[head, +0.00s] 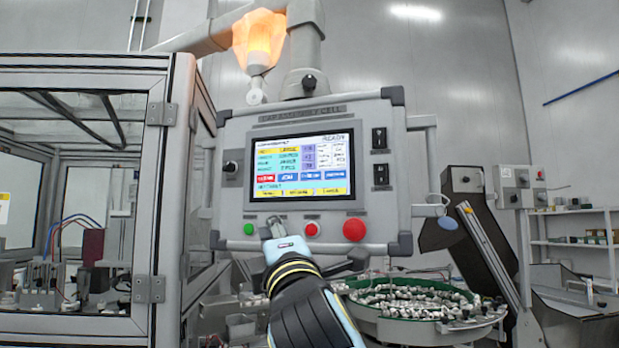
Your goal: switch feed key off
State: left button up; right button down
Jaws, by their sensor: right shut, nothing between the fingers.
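The control panel (400,225) hangs ahead, with a lit screen (300,165). A black knob-like switch (230,167) is at the panel's left, and two black switches, an upper one (379,138) and a lower one (381,176), are at its right. Their labels are too small to read, so I cannot tell which is the feed key or how it is set. My right gripper (271,226) is shut and empty, in front of the panel's lower edge, between the green button (249,229) and small red button (312,229). My left gripper is out of view.
A large red button (354,229) is on the panel's lower right. An orange lamp (258,45) glows above. A framed glass enclosure (157,200) stands at left.

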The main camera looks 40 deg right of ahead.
pick_arm(q)
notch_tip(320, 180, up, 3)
jog(key=p, duration=0.2)
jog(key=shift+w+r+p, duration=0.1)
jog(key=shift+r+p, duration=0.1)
jog(key=shift+p, duration=0.15)
pick_arm(e)
notch_tip(320, 180, up, 10)
jog(key=s+m+t+h, duration=0.1)
jog(key=shift+s, duration=0.25)
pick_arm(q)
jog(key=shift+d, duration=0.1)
